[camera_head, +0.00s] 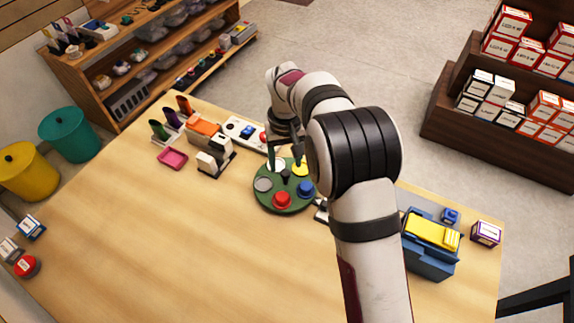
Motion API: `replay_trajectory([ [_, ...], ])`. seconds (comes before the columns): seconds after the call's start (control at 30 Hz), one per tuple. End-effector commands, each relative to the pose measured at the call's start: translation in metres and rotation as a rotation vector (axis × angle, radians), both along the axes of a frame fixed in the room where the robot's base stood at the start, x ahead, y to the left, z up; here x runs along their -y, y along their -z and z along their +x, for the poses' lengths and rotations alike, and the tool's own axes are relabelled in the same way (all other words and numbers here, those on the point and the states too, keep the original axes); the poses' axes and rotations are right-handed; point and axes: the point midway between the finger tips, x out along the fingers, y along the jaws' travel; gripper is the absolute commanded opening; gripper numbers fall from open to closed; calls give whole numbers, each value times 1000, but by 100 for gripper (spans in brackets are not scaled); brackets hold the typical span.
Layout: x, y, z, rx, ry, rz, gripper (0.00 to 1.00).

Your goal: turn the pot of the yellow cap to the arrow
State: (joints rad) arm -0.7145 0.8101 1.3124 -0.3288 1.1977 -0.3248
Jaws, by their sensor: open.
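A round green turntable (264,203) stands on the table with several capped pots on it. The pot with the yellow cap (300,170) is at its far right side. The blue cap (305,189) is at the right, the red cap (282,200) at the near side, the grey cap (263,184) at the left, and a white cap (276,165) at the far side. A dark knob (285,176) is at the centre. My gripper (286,158) is open over the far part of the turntable, its fingers near the white and yellow caps. I cannot make out the arrow.
My arm hides the table right of the turntable. A blue box with a yellow top (432,236) stands at the right. A pink tray (172,159) and an orange-topped holder (203,128) are at the back left.

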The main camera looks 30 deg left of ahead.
Motion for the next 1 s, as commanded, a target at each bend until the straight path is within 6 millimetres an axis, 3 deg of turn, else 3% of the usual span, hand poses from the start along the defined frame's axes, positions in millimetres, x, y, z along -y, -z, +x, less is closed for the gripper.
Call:
replay_trajectory([
  [0.2, 0, 32, 0, -1, 1, -1, 62],
  [0.53, 0, 37, 0, 1, 1, 1, 62],
  [0.87, 0, 36, 0, 1, 2, 1, 3],
  [1.0, 0, 36, 0, 1, 2, 1, 0],
])
